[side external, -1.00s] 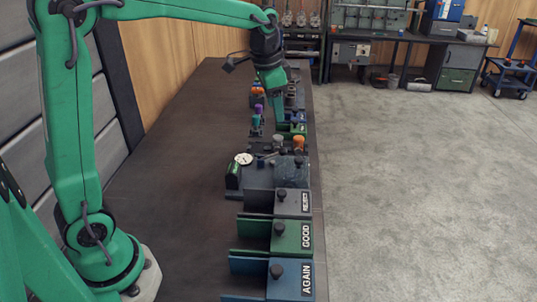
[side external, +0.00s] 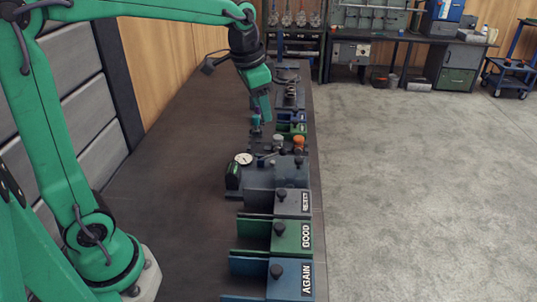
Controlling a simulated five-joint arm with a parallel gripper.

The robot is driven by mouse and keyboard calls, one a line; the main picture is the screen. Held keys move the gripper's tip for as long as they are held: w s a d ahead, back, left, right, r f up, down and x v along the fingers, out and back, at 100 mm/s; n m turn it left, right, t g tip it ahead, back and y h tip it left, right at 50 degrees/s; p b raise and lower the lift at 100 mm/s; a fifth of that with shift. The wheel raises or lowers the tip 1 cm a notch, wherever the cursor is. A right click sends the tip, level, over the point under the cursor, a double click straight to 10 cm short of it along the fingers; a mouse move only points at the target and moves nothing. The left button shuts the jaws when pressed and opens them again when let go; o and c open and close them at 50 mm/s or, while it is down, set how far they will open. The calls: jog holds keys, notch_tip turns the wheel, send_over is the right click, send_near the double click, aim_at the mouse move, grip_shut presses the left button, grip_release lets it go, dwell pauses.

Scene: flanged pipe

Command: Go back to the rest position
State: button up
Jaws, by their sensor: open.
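My gripper (side external: 262,108) hangs at the end of my green arm above the far half of the dark bench (side external: 170,190). It is raised over the row of fixtures and points down. Its fingers are small in this view, and I see nothing held between them. A flanged pipe cannot be made out for certain.
The bench's left side is clear.

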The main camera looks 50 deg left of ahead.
jog(key=s+d+f+n+t, duration=0.1)
jog(key=s+n, duration=0.3)
jog(key=s, duration=1.4)
jog(key=shift+s+d+f+t, duration=0.15)
jog(key=shift+s+f+t, duration=0.1)
jog(key=shift+f+t, duration=0.5)
jog(key=shift+r, duration=0.1)
